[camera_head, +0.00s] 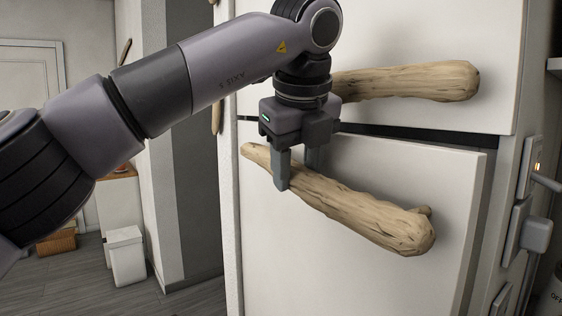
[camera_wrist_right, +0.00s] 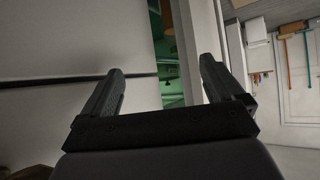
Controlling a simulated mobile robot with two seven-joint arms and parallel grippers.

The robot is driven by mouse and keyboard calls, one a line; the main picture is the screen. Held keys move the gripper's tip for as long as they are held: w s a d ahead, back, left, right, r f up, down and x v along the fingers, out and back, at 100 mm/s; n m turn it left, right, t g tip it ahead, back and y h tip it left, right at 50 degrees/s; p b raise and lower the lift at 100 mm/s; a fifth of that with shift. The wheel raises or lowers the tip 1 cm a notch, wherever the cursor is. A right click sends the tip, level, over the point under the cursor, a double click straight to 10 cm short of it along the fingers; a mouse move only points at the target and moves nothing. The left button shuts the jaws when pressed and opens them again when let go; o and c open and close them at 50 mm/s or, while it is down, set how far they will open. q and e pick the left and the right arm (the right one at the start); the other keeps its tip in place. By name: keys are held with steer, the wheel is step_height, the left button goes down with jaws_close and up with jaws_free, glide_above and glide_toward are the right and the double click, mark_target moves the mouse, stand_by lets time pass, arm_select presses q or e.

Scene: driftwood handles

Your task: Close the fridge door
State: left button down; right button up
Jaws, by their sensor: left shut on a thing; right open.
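The white fridge has an upper door (camera_head: 420,35) and a lower door (camera_head: 350,275), each with a driftwood handle. The lower door stands slightly ajar, its right side swung out toward me, with a dark gap along its top. My left gripper (camera_head: 297,174) points down and is shut on the lower driftwood handle (camera_head: 375,215), left of its middle. The upper driftwood handle (camera_head: 420,82) is partly hidden behind my left arm. In the right wrist view my right gripper (camera_wrist_right: 160,85) is open, with nothing seen between its fingers.
Wall fittings and a plug (camera_head: 537,233) are close to the fridge's right side. A white bin (camera_head: 126,257) stands on the wooden floor at left. In the right wrist view, green surfaces (camera_wrist_right: 170,55) show through a narrow opening, and tools (camera_wrist_right: 287,50) hang on a far wall.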

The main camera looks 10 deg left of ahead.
arm_select(q)
steer(key=shift+w+d+r, duration=0.2)
steer(key=shift+w+d, duration=0.05)
stand_by(0.3)
steer(key=c, duration=0.9)
jaws_free()
steer(key=shift+f, duration=0.15)
steer(key=shift+o, duration=0.2)
steer(key=shift+v, duration=3.65)
steer(key=shift+c, duration=0.3)
